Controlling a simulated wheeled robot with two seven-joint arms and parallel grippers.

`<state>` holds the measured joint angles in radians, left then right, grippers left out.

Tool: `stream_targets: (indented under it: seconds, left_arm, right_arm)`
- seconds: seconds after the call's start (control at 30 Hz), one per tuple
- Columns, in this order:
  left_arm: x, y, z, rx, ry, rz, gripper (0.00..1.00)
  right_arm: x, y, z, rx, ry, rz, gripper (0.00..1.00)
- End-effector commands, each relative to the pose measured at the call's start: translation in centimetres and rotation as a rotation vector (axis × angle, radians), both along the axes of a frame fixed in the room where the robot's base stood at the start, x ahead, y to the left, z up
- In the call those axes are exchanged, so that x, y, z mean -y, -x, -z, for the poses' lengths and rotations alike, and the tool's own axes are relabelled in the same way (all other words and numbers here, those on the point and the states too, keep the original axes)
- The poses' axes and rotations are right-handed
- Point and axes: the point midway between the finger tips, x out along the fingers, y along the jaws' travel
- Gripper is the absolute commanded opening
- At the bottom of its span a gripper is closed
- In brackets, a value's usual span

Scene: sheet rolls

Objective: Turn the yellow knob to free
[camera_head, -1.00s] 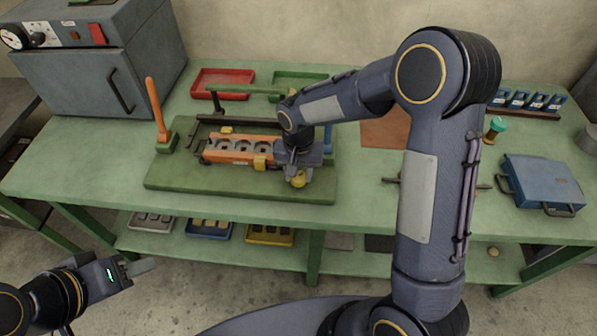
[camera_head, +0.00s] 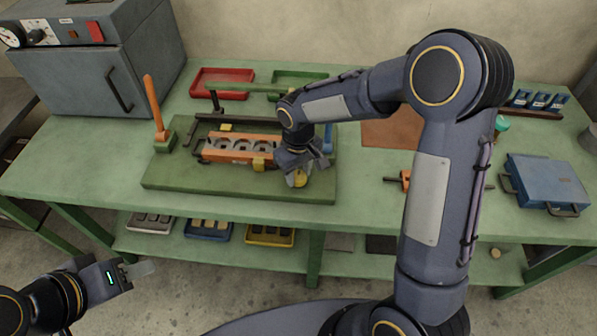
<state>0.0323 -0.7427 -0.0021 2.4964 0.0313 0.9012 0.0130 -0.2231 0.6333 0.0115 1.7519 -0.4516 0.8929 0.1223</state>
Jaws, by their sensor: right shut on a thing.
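The yellow knob (camera_head: 299,179) is at the front right of the green fixture board (camera_head: 215,182) on the bench. My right gripper (camera_head: 297,172) points down at the knob and is shut on it; its fingers hide part of it. An orange holder (camera_head: 235,152) with several round recesses sits on the board, left of the gripper, with a small yellow block (camera_head: 258,164) at its front. The knob's markings are too small to read. My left gripper (camera_head: 137,270) is low at the left, in front of the bench and away from the board; its jaw gap is unclear.
An upright orange lever (camera_head: 153,103) stands at the board's left. A grey oven (camera_head: 95,65) is at the back left, a red tray (camera_head: 222,80) behind the board. A blue case (camera_head: 543,182) lies at the right. The green bench top (camera_head: 75,165) is clear at the front left.

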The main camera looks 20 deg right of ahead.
Motion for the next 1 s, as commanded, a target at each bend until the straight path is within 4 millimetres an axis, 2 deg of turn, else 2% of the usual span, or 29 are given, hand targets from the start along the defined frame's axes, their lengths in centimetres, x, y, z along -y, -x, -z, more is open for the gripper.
stream_targets:
  seconds: [0.6,1.0]
  left_arm:
    - [0.0,0.0,-0.09,0.0,0.0,0.0,0.4]
    - [0.0,0.0,-0.28,0.0,0.0,0.0,0.4]
  right_arm:
    - [0.01,-0.03,-0.1,0.001,-0.001,-0.562,0.15]
    - [0.02,-0.05,-0.11,0.002,0.001,-0.774,0.15]
